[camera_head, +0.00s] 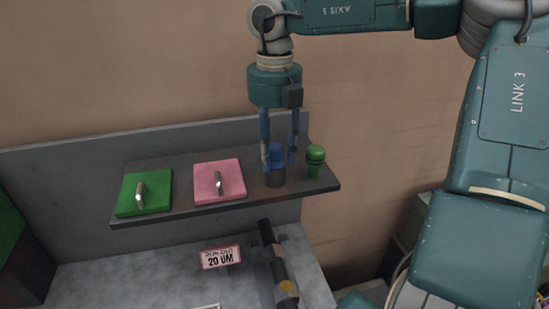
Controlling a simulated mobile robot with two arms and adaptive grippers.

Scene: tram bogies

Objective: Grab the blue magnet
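The blue magnet (277,152) looks like a short blue cylinder with a darker, grey-brown lower part. It stands upright near the right end of a dark shelf (240,197). My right gripper (279,165) points down from above, its two slim fingers on either side of the blue magnet. The fingers are apart; a gap shows between the magnet and the right-hand finger. The left-hand finger is very near the magnet, and I cannot tell if it touches. My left gripper is not in view.
A green knob-like piece (315,158) stands close to the right of the fingers. A pink plate (207,171) and a green plate (155,203), each with a metal handle, lie left on the shelf. Below are a dark rod (272,250) and a sign (220,257). A wall rises behind.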

